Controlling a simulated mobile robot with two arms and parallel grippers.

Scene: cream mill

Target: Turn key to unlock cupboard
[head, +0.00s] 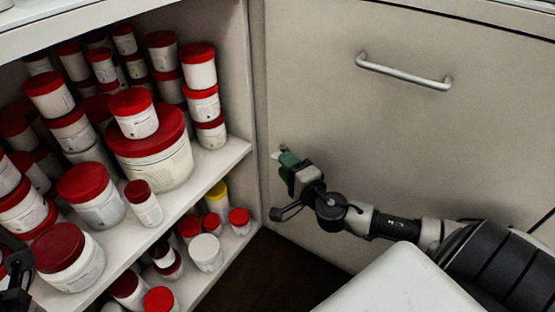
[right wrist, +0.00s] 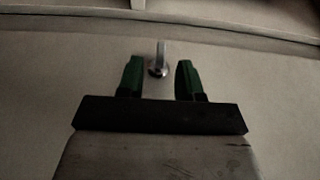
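The cupboard (head: 380,130) has a plain beige door with a silver bar handle (head: 403,72) near its top. A small metal key (right wrist: 158,62) sits in a round lock on the door; its bow points out and looks upright in the right wrist view. My right gripper (right wrist: 159,75) is open, with one green finger on each side of the key and a gap to both. In the head view my right gripper (head: 285,160) is at the door's left edge and mostly hides the key. My left gripper (head: 17,275) shows only partly at the lower left edge.
An open shelf (head: 225,155) on the left holds several white jars with red lids (head: 150,150), close to the door's left edge. A yellow-lidded jar (head: 217,196) stands on the lower shelf. The door face right of my right gripper is clear.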

